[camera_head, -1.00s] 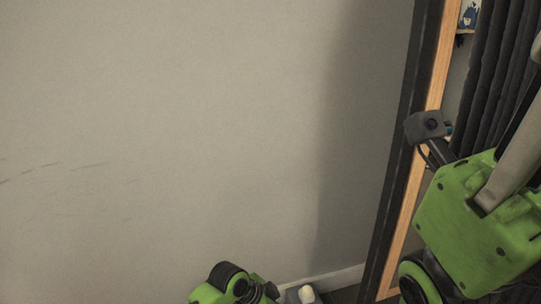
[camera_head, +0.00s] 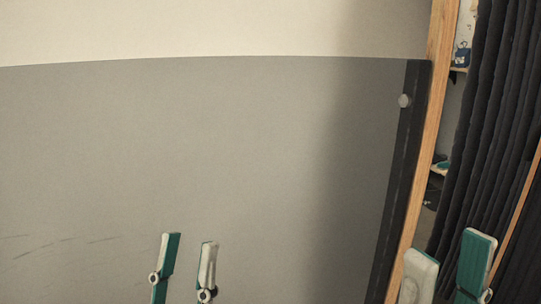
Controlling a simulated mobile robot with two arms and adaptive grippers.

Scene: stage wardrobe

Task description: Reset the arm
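My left gripper (camera_head: 188,240) shows at the bottom, left of the middle. Its two green and pale fingers point up with a gap between them, and nothing is between them. My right gripper (camera_head: 449,243) is at the bottom right, also with two upright fingers apart and nothing visible between them. Only the fingers of both grippers show; the arms behind them are below the picture's edge.
A large grey panel (camera_head: 220,150) fills most of the view, with a pale wall (camera_head: 200,30) above. A wooden post (camera_head: 428,140) stands right of it. Beyond are shelves with small items (camera_head: 461,55) and a dark curtain (camera_head: 485,120).

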